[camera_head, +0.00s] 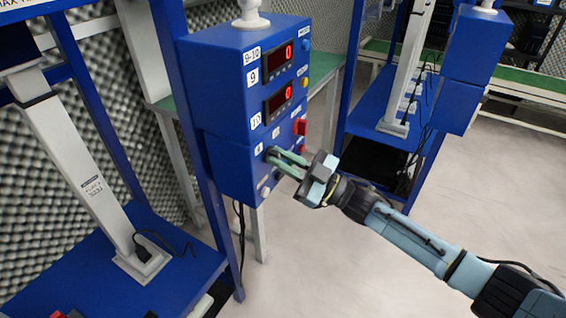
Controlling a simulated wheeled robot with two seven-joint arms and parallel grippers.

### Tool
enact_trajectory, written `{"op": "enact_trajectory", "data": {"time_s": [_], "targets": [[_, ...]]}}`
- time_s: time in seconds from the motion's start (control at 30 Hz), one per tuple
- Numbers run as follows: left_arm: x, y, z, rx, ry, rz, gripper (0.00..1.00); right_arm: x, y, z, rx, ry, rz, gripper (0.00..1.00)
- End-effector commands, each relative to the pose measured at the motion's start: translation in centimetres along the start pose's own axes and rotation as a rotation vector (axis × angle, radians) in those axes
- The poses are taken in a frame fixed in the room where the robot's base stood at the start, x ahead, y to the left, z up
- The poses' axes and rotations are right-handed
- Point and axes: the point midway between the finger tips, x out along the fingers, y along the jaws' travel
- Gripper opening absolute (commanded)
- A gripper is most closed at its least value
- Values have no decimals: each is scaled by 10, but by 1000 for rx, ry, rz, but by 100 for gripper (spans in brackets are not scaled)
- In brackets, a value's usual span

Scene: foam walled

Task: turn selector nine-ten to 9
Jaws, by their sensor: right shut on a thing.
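The blue control box (230,85) stands left of centre, with a 9-10 label (252,56) at the top of its face. Below are two red displays, one beside a 9 label (253,77) and one beside a 10 label (255,121). My right gripper (275,156) reaches in from the right to the lower face. Its greenish fingers are shut on a small dark selector knob (270,151) near a small white label. The fingers hide much of the knob, so I cannot tell which way it points. My left gripper is not in view.
A second blue rig (475,50) stands at the back right. The floor at right is clear.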

Motion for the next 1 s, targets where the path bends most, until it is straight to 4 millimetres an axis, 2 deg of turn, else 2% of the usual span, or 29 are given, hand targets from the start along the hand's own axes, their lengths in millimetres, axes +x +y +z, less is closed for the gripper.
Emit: {"op": "enact_trajectory", "data": {"time_s": [0.33,0.9,0.93,1.0], "targets": [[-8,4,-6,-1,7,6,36,-1,0,1,-136,-2,-58,0],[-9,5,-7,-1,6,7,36,-1,0,1,-164,-2,-68,0],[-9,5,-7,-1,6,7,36,-1,0,1,-164,-2,-68,17],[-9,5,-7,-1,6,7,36,0,0,1,-163,-2,-68,26]]}}
